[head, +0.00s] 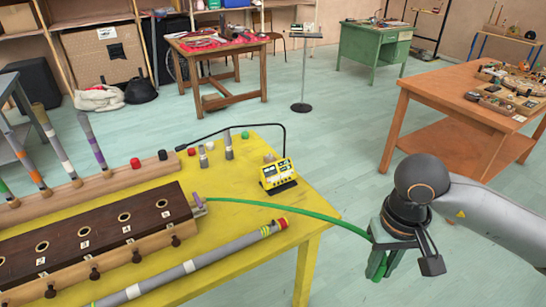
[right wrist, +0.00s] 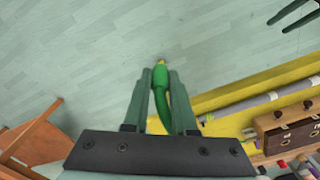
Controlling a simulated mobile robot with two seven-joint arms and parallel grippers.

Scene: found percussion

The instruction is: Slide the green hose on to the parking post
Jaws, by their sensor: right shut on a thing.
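The green hose (head: 290,210) runs from the right end of the dark wooden box (head: 95,235), beside a small purple piece (head: 198,200), over the yellow table's edge to my right gripper (head: 381,266). My right gripper is shut on the hose near its free end, out past the table over the floor. In the right wrist view the hose end (right wrist: 160,76) sticks out between the two fingers. Short grey posts (head: 229,148) stand upright at the table's back; I cannot tell which is the parking post. Two dark prongs (right wrist: 291,16), apparently my left gripper's open fingers, show in the right wrist view.
The yellow table (head: 268,228) also bears a yellow device (head: 279,175), a thin black bent rod (head: 284,140) and a long grey tube (head: 200,262) along the front. An orange wooden table (head: 450,85) stands at the right. Floor between them is clear.

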